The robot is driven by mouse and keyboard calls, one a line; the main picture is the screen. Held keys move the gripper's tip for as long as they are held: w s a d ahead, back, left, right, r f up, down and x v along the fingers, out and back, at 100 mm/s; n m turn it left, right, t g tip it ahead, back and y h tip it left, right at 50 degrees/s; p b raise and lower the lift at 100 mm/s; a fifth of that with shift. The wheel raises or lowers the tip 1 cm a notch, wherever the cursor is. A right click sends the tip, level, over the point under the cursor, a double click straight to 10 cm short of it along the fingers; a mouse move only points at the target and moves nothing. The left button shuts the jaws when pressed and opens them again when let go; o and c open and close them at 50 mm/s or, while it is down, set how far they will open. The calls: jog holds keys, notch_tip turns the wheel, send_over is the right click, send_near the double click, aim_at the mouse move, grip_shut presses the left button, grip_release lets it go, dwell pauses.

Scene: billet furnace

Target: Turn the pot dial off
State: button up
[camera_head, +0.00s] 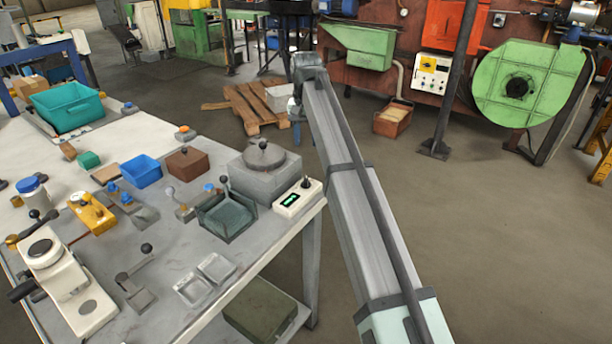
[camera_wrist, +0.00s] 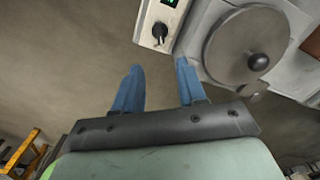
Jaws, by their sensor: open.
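The pot is a grey square block (camera_head: 264,181) with a round lid and dark knob, near the right corner of the table. Its control box (camera_head: 299,198) is white with a lit green display and a black dial (camera_head: 306,182). In the wrist view the dial (camera_wrist: 159,31) sits below the green display, and the round pot lid (camera_wrist: 245,45) is to its right. My gripper (camera_wrist: 160,75) shows two blue fingers, apart and empty, below the dial in the picture and not touching it.
A dark green open tray (camera_head: 228,216) stands left of the control box. Two small metal trays (camera_head: 205,278) lie nearer the front edge. A brown box (camera_head: 187,163) and blue bin (camera_head: 141,170) are farther left. The floor right of the table is clear around my arm.

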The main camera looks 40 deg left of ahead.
aim_at(306, 179)
notch_tip(306, 179, down, 14)
jog(key=shift+r, duration=0.2)
dwell(0.4)
jog(key=shift+c, duration=0.2)
grip_shut()
